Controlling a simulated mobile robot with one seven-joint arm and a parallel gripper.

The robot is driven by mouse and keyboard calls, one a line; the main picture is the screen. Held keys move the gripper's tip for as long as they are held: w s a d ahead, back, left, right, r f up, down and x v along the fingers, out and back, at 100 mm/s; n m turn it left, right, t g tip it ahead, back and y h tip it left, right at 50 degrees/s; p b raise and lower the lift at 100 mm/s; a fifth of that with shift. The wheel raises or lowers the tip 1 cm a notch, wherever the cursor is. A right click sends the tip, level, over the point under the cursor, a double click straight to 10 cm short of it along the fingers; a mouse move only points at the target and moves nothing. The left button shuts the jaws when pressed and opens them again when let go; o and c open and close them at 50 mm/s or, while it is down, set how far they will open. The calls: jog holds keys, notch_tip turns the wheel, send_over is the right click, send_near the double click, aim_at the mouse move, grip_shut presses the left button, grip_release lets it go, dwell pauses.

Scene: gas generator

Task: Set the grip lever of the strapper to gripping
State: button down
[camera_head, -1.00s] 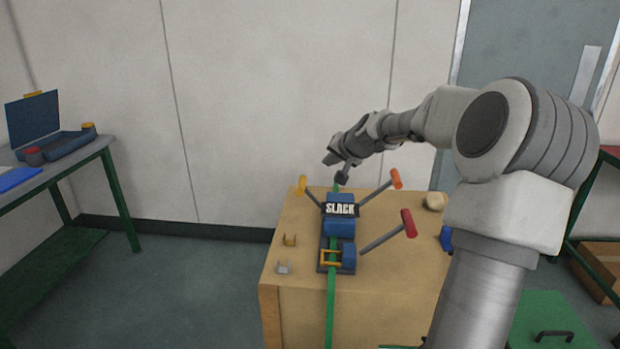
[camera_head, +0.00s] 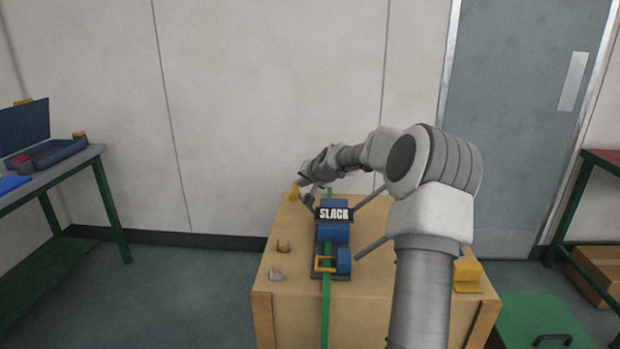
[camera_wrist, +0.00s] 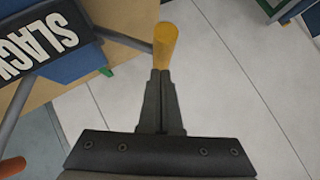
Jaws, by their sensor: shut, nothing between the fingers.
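The blue strapper (camera_head: 333,235) stands on a wooden crate (camera_head: 290,310), with a black "SLACK" label (camera_head: 333,213) on top. A lever with a yellow handle (camera_head: 294,191) leans out at its back left. My gripper (camera_head: 305,188) is beside that handle. In the wrist view the yellow handle (camera_wrist: 165,45) lies just beyond the shut fingertips of my gripper (camera_wrist: 161,74); whether they touch it I cannot tell. Two lever shafts on the right side, one of them (camera_head: 372,248) towards the front, run behind my arm, which hides their handles in the head view.
A green strap (camera_head: 326,305) runs through the strapper. Two small clips, one gold (camera_head: 283,247) and one grey (camera_head: 276,274), lie left of it. A yellow block (camera_head: 467,275) sits at the crate's right. A table with a blue case (camera_head: 50,150) is far left.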

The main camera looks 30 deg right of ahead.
jog(key=shift+w+a+f, duration=0.1)
jog(key=shift+a+f, duration=0.05)
jog(key=shift+f, duration=0.1)
jog(key=shift+a, duration=0.1)
dwell(0.3)
